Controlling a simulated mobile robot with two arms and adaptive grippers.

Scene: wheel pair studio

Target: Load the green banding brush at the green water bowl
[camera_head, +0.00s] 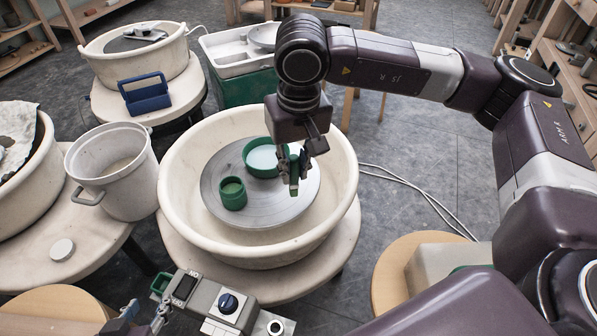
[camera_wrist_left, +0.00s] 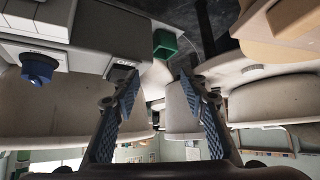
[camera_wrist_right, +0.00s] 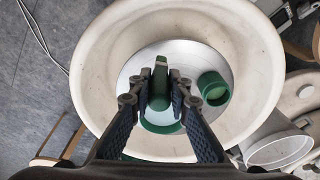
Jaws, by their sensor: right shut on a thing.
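The green water bowl (camera_head: 249,167) stands on the grey wheel head (camera_head: 275,212) inside a cream basin and holds pale water. The brush tip's contact with the water cannot be made out. My left gripper (camera_wrist_left: 158,95) is open and empty, low at the front left in the head view.
A small green cup (camera_head: 232,194) stands left of the bowl on the wheel head. The basin's high rim (camera_head: 345,165) surrounds both. A white bucket (camera_head: 118,165) stands to the left. The wheel's control box with a blue knob (camera_head: 228,303) is in front, near my left gripper.

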